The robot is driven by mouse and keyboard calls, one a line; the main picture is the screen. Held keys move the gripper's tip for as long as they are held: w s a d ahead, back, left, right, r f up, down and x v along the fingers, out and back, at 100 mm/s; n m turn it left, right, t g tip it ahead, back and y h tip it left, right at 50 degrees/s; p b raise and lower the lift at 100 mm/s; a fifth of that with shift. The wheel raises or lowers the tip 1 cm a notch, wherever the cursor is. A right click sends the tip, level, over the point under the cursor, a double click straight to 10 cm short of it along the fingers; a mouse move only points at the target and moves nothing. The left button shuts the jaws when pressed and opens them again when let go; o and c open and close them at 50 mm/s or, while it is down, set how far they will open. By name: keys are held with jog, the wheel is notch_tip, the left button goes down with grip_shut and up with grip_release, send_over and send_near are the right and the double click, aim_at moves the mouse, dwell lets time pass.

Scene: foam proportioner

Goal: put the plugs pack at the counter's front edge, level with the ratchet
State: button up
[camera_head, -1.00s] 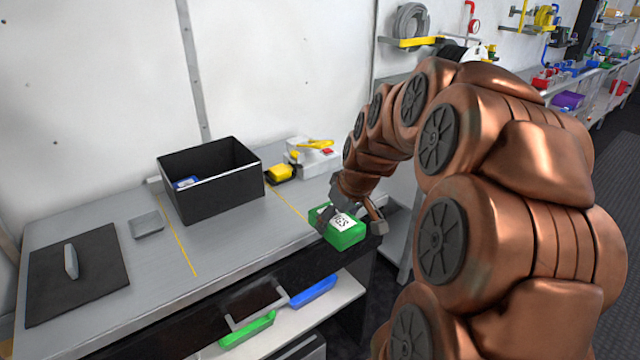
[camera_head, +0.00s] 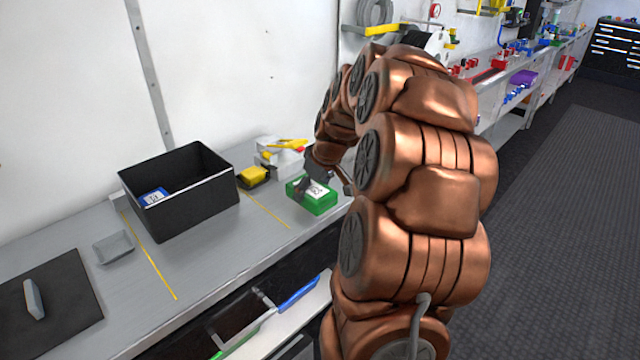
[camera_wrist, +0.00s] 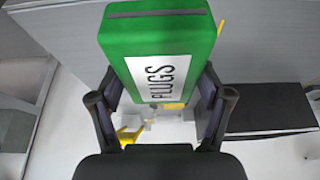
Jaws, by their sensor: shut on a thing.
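The plugs pack (camera_head: 322,205) is a green box with a white label reading PLUGS. My gripper (camera_head: 311,187) is shut on it near the counter's right end; I cannot tell whether the pack touches the top. In the wrist view the pack (camera_wrist: 150,32) sits between the two fingers of my gripper (camera_wrist: 160,97). The grey counter (camera_head: 215,258) has its front edge running up to the right. I cannot surely make out the ratchet; a slim grey piece (camera_head: 34,299) stands on a black mat (camera_head: 68,290) at the left.
A black bin (camera_head: 190,208) holding a blue-and-white pack stands at the back. A small grey tray (camera_head: 113,247), a yellow-black item (camera_head: 253,177) and a white item with yellow on top (camera_head: 280,158) are also on the counter. The front strip is clear between mat and pack.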

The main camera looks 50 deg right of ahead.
aim_at(320, 184)
jog(key=w+d, duration=0.1)
jog(key=d, duration=0.1)
jog(key=w+d, duration=0.1)
jog(key=d, duration=0.1)
jog(key=w+d+p, duration=0.1)
jog(key=d, duration=0.1)
jog(key=shift+f, duration=0.3)
jog(key=shift+w+d, duration=0.1)
jog(key=shift+d, duration=0.1)
notch_tip(320, 184, down, 3)
jog(key=shift+a+r+p, duration=0.1)
jog(key=shift+p, duration=0.6)
jog(key=shift+f, duration=0.45)
jog(key=shift+f, duration=0.2)
jog(key=o, duration=1.2)
jog(key=shift+r, duration=0.1)
